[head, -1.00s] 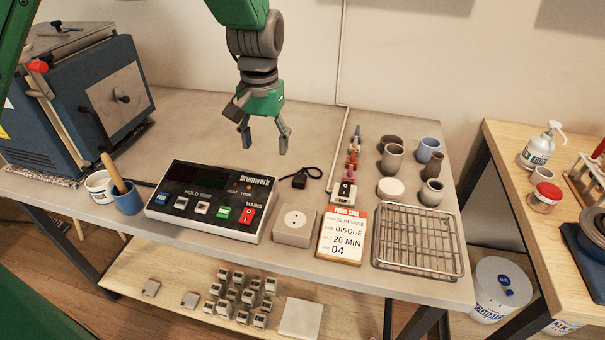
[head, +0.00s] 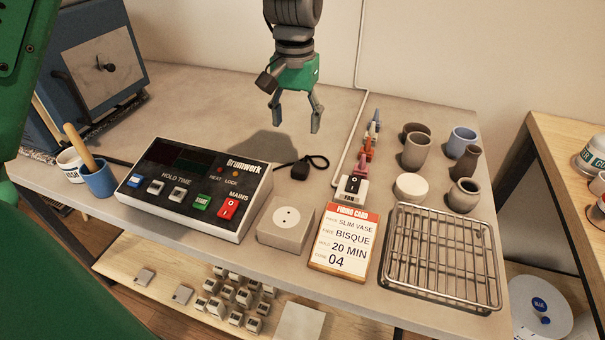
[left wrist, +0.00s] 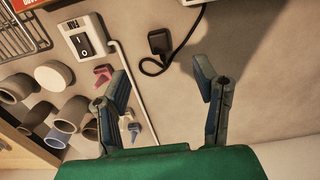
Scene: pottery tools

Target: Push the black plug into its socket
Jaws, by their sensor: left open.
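The black plug (head: 292,172) lies on the table with its short cord curling to the right. It also shows in the left wrist view (left wrist: 159,42), beyond the fingertips. The socket is a pale square block (head: 286,222) with two dark holes on top, in front of the plug and right of the control box. My left gripper (head: 294,117) hangs open and empty above the table, behind the plug and apart from it. In the left wrist view its two fingers (left wrist: 162,85) are spread. My right gripper is not in view.
The control box (head: 196,188) stands left of the socket. A firing card (head: 344,240), a fan switch (head: 351,188) and a wire rack (head: 440,258) lie to the right. Several small pots (head: 415,151) stand behind the rack. Table space around the plug is clear.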

